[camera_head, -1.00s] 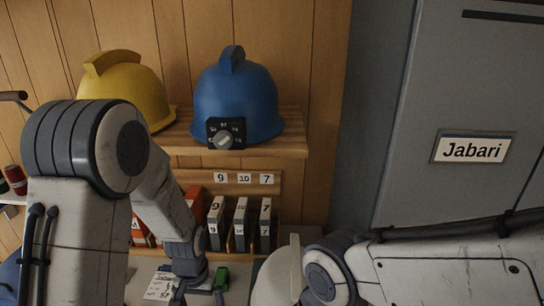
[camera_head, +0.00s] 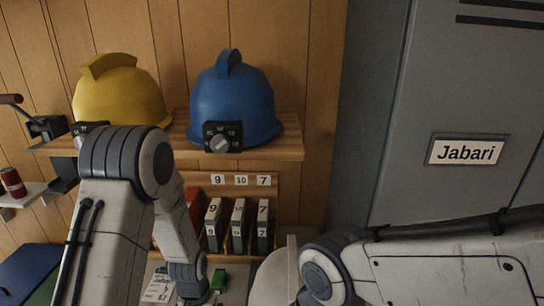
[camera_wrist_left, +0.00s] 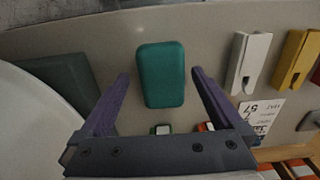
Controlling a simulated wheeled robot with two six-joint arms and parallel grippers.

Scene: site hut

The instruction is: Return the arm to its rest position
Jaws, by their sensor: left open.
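My left arm comes in from the lower left in the head view, bent at a grey-banded joint (camera_head: 125,163). Its forearm (camera_head: 176,225) points down to the bottom edge, where the hand is largely cut off. In the left wrist view my left gripper (camera_wrist_left: 161,73) is open, with two purple fingers spread. A teal rounded block (camera_wrist_left: 161,75) shows between and beyond the fingers, and I see no finger touching it. My right arm (camera_head: 430,270) lies along the lower right of the head view. Its gripper is not in view.
A yellow helmet (camera_head: 120,95) and a blue helmet (camera_head: 235,105) sit on a wooden shelf (camera_head: 270,152). Numbered grey boxes (camera_head: 238,228) stand below. A locker (camera_head: 460,90) labelled Jabari is at right. White (camera_wrist_left: 249,62) and yellow (camera_wrist_left: 294,58) items lie on the worktop (camera_wrist_left: 215,35).

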